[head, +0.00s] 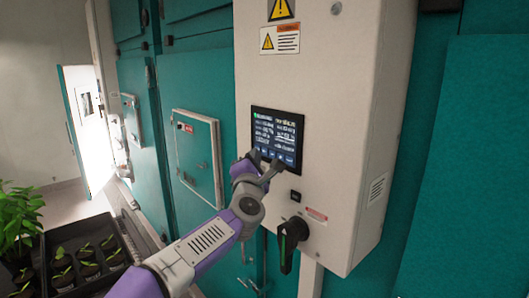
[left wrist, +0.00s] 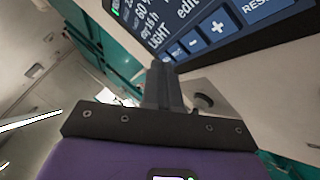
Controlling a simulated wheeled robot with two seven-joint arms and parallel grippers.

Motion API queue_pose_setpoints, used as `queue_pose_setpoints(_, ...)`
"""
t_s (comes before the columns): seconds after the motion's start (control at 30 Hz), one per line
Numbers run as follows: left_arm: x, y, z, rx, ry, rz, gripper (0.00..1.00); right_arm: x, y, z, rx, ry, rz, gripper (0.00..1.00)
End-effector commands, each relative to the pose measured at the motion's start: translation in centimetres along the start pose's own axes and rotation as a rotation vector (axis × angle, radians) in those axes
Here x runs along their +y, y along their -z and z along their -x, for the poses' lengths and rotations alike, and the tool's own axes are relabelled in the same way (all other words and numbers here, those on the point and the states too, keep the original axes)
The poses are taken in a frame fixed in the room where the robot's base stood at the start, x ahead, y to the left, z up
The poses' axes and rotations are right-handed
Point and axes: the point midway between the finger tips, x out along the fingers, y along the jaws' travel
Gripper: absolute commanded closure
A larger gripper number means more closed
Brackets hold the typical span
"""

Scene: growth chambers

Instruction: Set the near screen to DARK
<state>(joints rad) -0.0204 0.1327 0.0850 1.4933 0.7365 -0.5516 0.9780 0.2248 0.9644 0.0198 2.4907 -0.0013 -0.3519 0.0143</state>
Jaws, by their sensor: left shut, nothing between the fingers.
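The near screen (head: 277,132) is a dark touch panel with rows of pale text, set in a light grey control box. In the left wrist view the screen (left wrist: 158,38) shows slantwise, with "LIGHT", "edit", a minus button (left wrist: 199,44), a plus button (left wrist: 217,28) and a partly cut-off "RES..." button (left wrist: 258,8). The word DARK is not readable. My right gripper is out of view.
Below the screen are a small black switch (head: 295,196) and a black rotary handle (head: 288,245) with a green mark. Teal chamber doors (head: 471,160) flank the grey box (head: 345,130). A black seedling tray (head: 120,238) and a leafy plant (head: 20,220) stand at lower left.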

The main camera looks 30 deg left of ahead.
Motion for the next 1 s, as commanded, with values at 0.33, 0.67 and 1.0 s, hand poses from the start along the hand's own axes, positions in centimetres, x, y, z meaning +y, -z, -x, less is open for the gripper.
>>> queue_pose_setpoints(0.33, 0.0, 0.0, 0.0, 0.0, 0.0, 0.0, 1.0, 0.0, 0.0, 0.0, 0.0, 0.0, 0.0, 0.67)
queue_pose_setpoints(0.67, -0.12, -0.13, -0.17, 0.0, 0.0, 0.0, 1.0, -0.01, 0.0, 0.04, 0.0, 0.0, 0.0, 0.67)
queue_pose_setpoints(1.0, -0.45, -0.45, -0.6, 0.0, 0.0, 0.0, 1.0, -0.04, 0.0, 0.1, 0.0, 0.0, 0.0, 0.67)
